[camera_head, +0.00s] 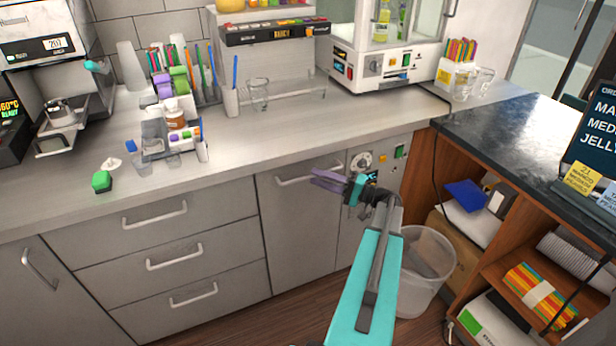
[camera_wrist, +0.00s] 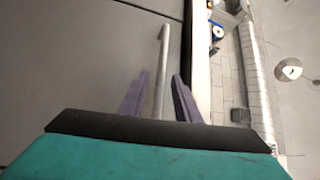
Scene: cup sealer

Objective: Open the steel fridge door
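The steel fridge door (camera_head: 300,225) is a grey panel under the counter, and it looks shut. Its horizontal bar handle (camera_head: 296,180) is near the top edge. My gripper (camera_head: 328,180) is at the right end of this handle, its purple fingers pointing left. In the wrist view the handle (camera_wrist: 162,75) runs between the two spread fingers of the gripper (camera_wrist: 158,98). A gap shows on both sides of the bar, so the gripper is open and not clamped on it. The handle's lower part is hidden behind the gripper body.
A panel with a dial and buttons (camera_head: 367,160) is right of the door. A bin (camera_head: 425,270) stands on the floor beside my arm, before the wooden shelf unit (camera_head: 500,265). Drawers (camera_head: 170,255) are to the left. The counter edge overhangs above.

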